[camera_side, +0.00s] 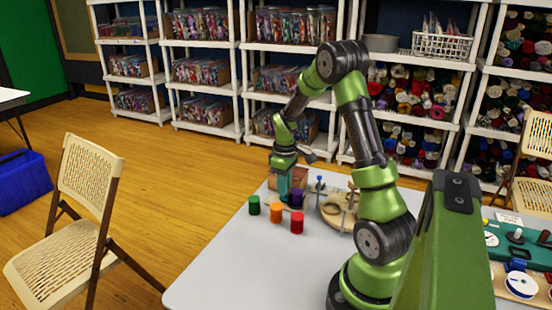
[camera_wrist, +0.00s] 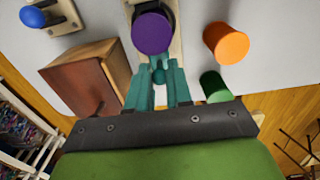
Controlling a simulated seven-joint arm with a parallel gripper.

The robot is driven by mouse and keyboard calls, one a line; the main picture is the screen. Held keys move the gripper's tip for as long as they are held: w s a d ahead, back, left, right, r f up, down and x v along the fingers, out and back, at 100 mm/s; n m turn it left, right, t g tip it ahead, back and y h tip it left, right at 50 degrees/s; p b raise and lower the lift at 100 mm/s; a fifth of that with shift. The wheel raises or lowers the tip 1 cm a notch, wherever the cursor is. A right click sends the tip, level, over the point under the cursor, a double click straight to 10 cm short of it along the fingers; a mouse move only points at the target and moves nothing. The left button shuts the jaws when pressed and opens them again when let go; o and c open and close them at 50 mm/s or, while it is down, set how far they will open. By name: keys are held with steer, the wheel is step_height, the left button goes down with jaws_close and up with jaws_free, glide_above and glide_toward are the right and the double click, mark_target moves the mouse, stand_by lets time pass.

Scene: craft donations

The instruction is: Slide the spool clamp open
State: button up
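The spool clamp appears to be the narrow wooden strip (camera_wrist: 176,45) with a dark holder, under a purple spool (camera_wrist: 152,33) in the wrist view. The purple spool also shows in the side view (camera_side: 296,198). My gripper (camera_wrist: 161,78) points at the strip just short of the purple spool. Its teal fingers stand apart, with a small teal knob-like part (camera_wrist: 159,74) between their tips. I cannot tell whether they touch it. In the side view my gripper (camera_side: 284,188) is low over the table, beside the purple spool; its fingertips are unclear there.
A brown wooden box (camera_wrist: 88,78) stands left of my fingers, close by. Orange (camera_wrist: 226,43) and green (camera_wrist: 214,86) spools stand to the right. A blue-knobbed device (camera_wrist: 33,16) is at upper left. A red spool (camera_side: 297,223) and a round wooden piece (camera_side: 333,214) are also on the table (camera_side: 235,265), whose front is clear.

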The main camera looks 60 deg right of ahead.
jaws_close()
steer(key=shift+w, duration=1.65)
steer(key=o, duration=0.6)
jaws_free()
step_height(320, 180, up, 8)
steer(key=shift+f, duration=0.25)
